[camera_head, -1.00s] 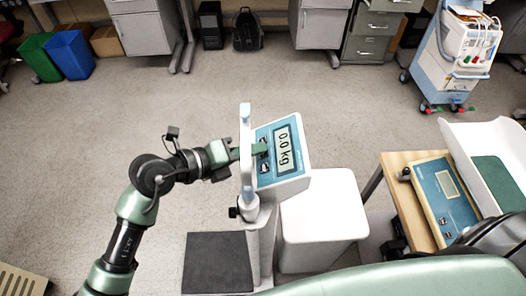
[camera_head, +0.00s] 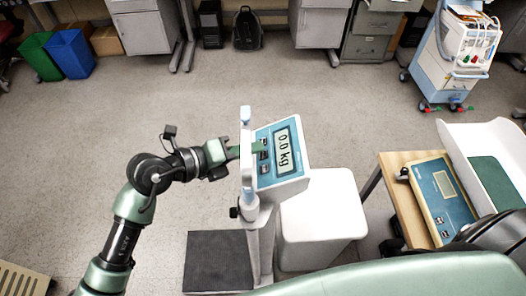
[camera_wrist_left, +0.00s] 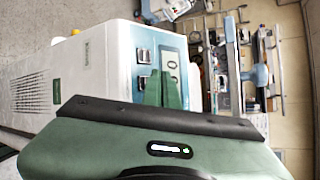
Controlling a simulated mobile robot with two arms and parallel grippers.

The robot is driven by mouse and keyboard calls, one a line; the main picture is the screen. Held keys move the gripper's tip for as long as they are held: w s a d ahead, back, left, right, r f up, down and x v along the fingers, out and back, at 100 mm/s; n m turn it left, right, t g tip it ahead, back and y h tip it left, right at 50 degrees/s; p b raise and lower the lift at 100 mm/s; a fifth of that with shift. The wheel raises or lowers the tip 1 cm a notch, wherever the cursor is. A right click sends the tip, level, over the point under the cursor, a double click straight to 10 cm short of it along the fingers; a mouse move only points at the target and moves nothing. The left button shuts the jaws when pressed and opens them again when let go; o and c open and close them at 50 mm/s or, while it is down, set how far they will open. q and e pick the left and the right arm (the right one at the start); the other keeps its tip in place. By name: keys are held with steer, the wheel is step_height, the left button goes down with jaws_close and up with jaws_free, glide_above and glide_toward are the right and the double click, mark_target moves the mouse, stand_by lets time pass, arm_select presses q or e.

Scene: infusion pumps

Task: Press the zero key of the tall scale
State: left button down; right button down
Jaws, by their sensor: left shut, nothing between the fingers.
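The tall scale (camera_head: 300,184) has a white head with a blue panel on a post. Its display (camera_head: 284,149) reads 0.0 kg, with several small dark keys (camera_head: 265,168) in a column along the panel's left side. My left gripper (camera_head: 258,149) is shut and empty, its green fingertips at the left edge of the panel near the upper keys. In the left wrist view the fingers (camera_wrist_left: 164,90) point at the panel, beside two keys (camera_wrist_left: 143,56) and the display (camera_wrist_left: 170,66). I cannot tell whether the fingertips touch a key. My right gripper is not in view.
The scale's dark platform (camera_head: 217,262) lies on the floor. A white box-like stool (camera_head: 322,220) stands right of the post. A wooden table (camera_head: 398,195) at right holds another blue scale (camera_head: 441,192) and a white tray scale (camera_head: 463,150). Open floor lies beyond.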

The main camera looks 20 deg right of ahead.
arm_select(q)
steer(key=shift+r, duration=0.1)
steer(key=shift+w+a+r+p, duration=0.1)
steer(key=shift+a+r+p, duration=0.15)
steer(key=shift+r+p, duration=0.45)
steer(key=a+r+p, duration=0.1)
steer(key=r+p, duration=0.1)
steer(key=shift+w+a+r+p, duration=0.2)
steer(key=shift+a+r+p, duration=0.15)
steer(key=shift+r, duration=0.05)
steer(key=shift+f, duration=0.1)
